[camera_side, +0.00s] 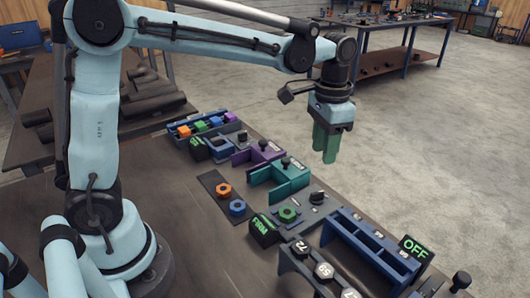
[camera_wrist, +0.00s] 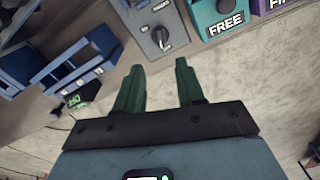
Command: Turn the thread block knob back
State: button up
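My gripper (camera_side: 325,157), with green fingers, hangs above the bench's far edge, apart from the knob. In the wrist view my gripper (camera_wrist: 156,64) is open, with nothing between the fingers.
A teal bracket (camera_side: 287,180) and a purple bracket (camera_side: 255,155) stand beyond the block. A blue slotted rack (camera_side: 365,245) and an OFF sign (camera_side: 413,248) stand on the near side. An orange nut (camera_side: 223,190) and a blue nut (camera_side: 237,207) sit on a dark plate.

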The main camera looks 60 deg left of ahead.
aim_at(318, 192)
notch_tip(318, 192, down, 12)
jog(key=shift+r, duration=0.1)
dwell(0.5)
grip_shut()
